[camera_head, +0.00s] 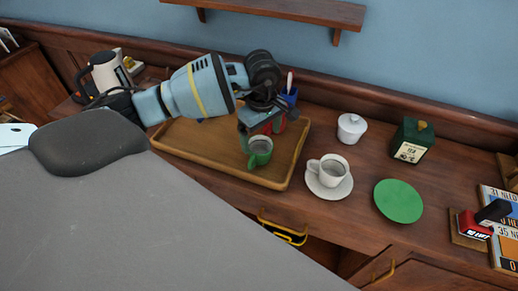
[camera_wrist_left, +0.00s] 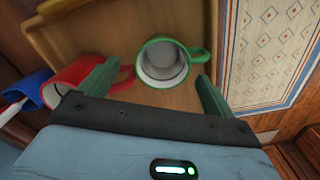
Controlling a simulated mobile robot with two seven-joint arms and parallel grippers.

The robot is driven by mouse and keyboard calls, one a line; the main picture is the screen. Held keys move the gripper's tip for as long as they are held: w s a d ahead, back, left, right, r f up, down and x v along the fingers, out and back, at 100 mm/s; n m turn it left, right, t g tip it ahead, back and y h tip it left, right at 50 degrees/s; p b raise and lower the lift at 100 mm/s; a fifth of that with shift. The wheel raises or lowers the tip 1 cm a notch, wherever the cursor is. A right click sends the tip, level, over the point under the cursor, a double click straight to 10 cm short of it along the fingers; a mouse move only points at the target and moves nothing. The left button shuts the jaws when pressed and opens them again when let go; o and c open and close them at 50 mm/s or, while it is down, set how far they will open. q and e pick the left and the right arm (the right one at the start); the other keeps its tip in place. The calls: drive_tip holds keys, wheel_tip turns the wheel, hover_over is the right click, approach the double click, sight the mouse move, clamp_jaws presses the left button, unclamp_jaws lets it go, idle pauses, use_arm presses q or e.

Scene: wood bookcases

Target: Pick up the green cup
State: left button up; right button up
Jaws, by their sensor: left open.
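The green cup (camera_head: 260,151) stands upright and looks empty on a wooden tray (camera_head: 222,163). My left gripper (camera_head: 262,124) is open just above and behind the cup in the head view. In the left wrist view the green cup (camera_wrist_left: 166,62) lies ahead, between the lines of the two green-grey fingers (camera_wrist_left: 156,88); its handle points right, toward the right finger. I cannot tell whether the fingers touch it. The gripper hides part of the cup in the head view. My right gripper is not in view.
A red mug (camera_wrist_left: 78,75) is close beside the left finger, with a blue cup (camera_wrist_left: 30,88) beyond it.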

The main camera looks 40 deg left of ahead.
sight(261, 145)
use_arm(q)
drive_tip(key=f, duration=0.4)
drive_tip(key=shift+s, duration=0.2)
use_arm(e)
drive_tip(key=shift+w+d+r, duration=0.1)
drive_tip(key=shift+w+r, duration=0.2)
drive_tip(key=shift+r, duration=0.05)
use_arm(q)
drive_tip(key=shift+c, duration=0.2)
drive_tip(key=c, duration=1.1)
drive_tip(key=shift+r, duration=0.1)
